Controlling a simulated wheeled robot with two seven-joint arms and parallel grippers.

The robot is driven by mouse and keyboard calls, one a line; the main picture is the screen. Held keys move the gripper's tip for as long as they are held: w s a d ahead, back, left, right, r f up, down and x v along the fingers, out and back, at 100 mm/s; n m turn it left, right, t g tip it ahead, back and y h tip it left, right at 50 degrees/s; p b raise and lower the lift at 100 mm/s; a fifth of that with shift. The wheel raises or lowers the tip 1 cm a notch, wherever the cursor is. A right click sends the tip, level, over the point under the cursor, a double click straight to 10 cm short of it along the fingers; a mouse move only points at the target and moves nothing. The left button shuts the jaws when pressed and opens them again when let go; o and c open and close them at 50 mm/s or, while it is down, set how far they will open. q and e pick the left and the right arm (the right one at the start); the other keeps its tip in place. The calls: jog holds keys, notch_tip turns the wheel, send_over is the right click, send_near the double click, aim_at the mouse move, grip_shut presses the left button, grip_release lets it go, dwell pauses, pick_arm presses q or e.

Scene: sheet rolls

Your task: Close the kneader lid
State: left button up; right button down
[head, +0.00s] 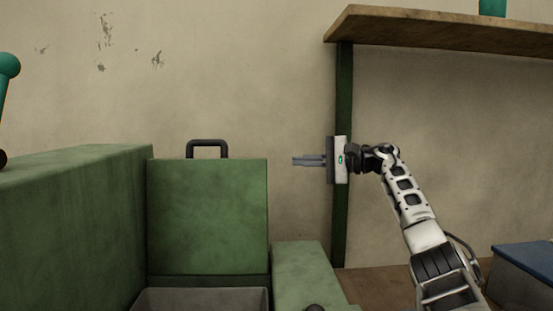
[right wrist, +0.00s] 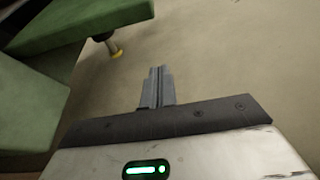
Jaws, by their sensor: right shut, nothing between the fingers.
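The kneader lid (head: 207,215) is a green panel standing upright, open, behind the grey trough (head: 200,299) of the green kneader (head: 75,225). A dark handle (head: 207,144) sticks up from the lid's top edge. My right gripper (head: 294,160) is shut and empty, pointing left, to the right of the lid near handle height and apart from it in the picture. In the right wrist view its closed fingers (right wrist: 160,72) have nothing between them; green surfaces (right wrist: 80,20) show at upper left. My left gripper is not in view.
A wooden shelf (head: 440,28) on a dark green post (head: 343,130) stands behind my right arm. A blue-topped box (head: 525,258) is at lower right. A teal ball-ended rod (head: 8,68) shows at far left. Bare wall lies between lid and post.

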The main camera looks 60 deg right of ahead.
jog(key=w+a+p, duration=0.4)
jog(key=w+a, duration=0.1)
jog(key=a, duration=0.1)
jog(key=shift+r, duration=0.15)
dwell(0.6)
jog(key=shift+w, duration=0.15)
